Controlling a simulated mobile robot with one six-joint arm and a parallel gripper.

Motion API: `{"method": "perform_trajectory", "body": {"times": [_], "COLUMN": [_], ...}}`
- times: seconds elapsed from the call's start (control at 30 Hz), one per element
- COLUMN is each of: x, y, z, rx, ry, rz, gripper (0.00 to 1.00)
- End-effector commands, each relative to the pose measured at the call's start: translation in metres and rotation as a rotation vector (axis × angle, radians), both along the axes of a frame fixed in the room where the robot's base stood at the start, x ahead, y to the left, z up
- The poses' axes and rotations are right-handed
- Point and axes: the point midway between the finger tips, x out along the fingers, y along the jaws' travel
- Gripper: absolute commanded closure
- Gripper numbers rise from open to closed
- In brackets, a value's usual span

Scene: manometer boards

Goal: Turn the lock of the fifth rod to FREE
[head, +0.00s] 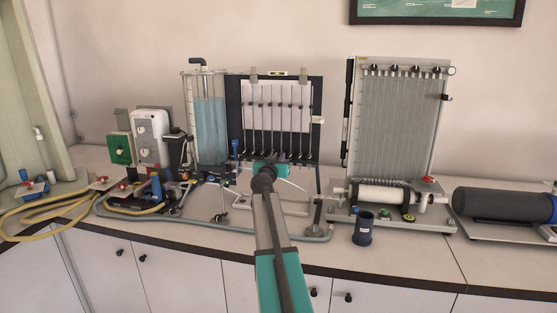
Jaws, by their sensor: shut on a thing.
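A small board with a black frame (317,100) stands at the middle of the bench, with a white sheet on its upper part. Several thin dark upright rods (281,128) run down it side by side, each with a small dark knob partway up. My gripper (272,163) is at the lower edge of this board, below the middle rods. It is shut on a small part there, seemingly a rod lock. My arm and wrist cover the fingertips and the part, so I cannot tell which rod it belongs to or how it is turned.
Left of the board stands a clear tank of blue water (208,118). Right of it is a tall grey tube board (395,120). A dark blue cup (363,228) stands near the bench's front. Yellow hose (40,213) lies at the left.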

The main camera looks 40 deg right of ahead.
Motion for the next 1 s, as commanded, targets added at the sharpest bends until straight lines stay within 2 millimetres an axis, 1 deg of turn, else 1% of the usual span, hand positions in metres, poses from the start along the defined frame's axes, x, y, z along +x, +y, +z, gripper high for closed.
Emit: {"method": "perform_trajectory", "body": {"times": [0.37, 1.0], "x": [-0.0011, -0.0013], "y": [-0.0009, -0.0013], "z": [-0.0029, -0.0024], "rx": [-0.072, -0.299], "ry": [0.118, 0.483], "rz": [-0.003, -0.004], "gripper": [1.0, 1.0]}}
